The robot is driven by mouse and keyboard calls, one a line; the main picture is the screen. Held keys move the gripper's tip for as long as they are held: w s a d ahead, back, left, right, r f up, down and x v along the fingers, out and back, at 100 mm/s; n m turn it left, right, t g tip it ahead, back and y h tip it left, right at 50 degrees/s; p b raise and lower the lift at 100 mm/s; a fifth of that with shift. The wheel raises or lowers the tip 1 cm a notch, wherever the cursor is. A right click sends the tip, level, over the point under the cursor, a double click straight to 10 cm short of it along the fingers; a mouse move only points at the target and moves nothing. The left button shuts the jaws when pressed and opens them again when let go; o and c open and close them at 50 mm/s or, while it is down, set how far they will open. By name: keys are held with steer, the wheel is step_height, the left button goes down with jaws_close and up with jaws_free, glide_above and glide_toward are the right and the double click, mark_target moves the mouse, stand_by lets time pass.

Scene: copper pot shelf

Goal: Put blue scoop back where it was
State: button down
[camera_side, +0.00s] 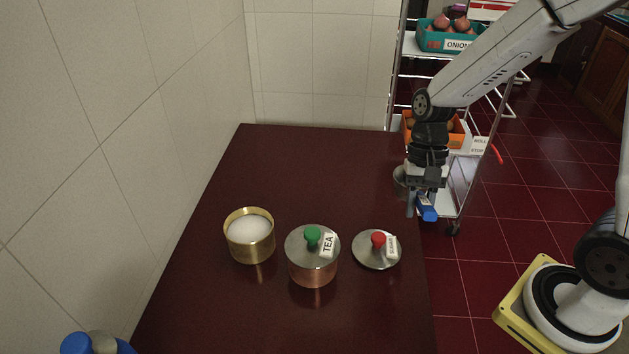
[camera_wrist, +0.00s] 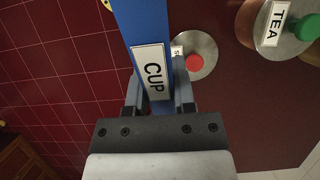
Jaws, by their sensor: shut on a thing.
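My gripper (camera_side: 424,200) is shut on the blue scoop (camera_side: 427,211), near the right edge of the dark red table. The scoop's blue handle (camera_wrist: 138,22) with a white CUP label fills the space between my fingers (camera_wrist: 158,92) in the wrist view. A grey rounded metal part (camera_side: 399,181) shows just behind my gripper; I cannot tell for sure whether it is the scoop's bowl. An open brass pot (camera_side: 250,247) with white contents stands at the left of the table.
A copper pot (camera_side: 312,270) with a green-knobbed lid and TEA label stands mid-table. A lid (camera_side: 365,255) with a red knob lies flat to its right. A wire shelf cart (camera_side: 456,185) with crates stands behind the table. The far table is clear.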

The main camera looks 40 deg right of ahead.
steer(key=shift+w, duration=0.1)
steer(key=shift+w+a+f, duration=0.1)
steer(key=shift+w+f, duration=1.45)
steer(key=shift+w, duration=0.65)
steer(key=shift+w+a+f, duration=0.15)
steer(key=shift+w+f, duration=1.4)
steer(key=shift+w, duration=0.7)
steer(key=shift+w+a+f, duration=0.1)
steer(key=shift+w+f, duration=1.45)
steer(key=shift+w, duration=0.65)
steer(key=shift+w+f, duration=0.1)
steer(key=shift+f, duration=0.05)
steer(key=shift+w+f, duration=0.15)
steer(key=shift+f, duration=1.55)
steer(key=shift+f, duration=0.1)
